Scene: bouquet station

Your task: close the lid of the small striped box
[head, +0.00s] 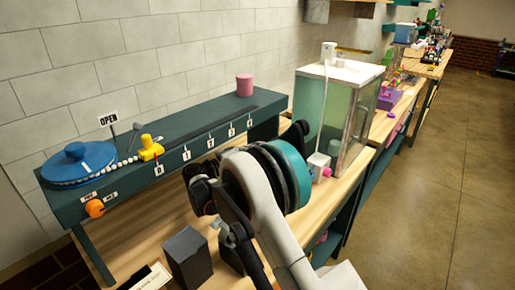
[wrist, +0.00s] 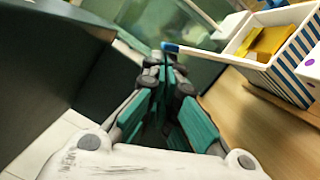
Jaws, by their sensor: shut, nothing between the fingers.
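The small striped box (wrist: 293,76) is at the upper right of the wrist view, with blue and white stripes. Its top is open and yellow things (wrist: 265,42) show inside. A thin white strip with a blue end (wrist: 170,47) reaches from the box's left rim to just beyond my fingertips; it may be the raised lid seen edge-on, but I cannot tell. My gripper (wrist: 168,65) is shut and empty, left of the box. Whether the fingertips touch the blue end is unclear. In the head view my arm hides the gripper and I cannot make out the striped box.
A dark box (head: 188,257) stands on the wooden bench by my arm. A teal shelf (head: 205,137) with a blue disc (head: 77,163) and a pink cylinder (head: 244,85) runs along the wall. A glass tank (head: 330,115) stands behind my arm. Open floor lies right.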

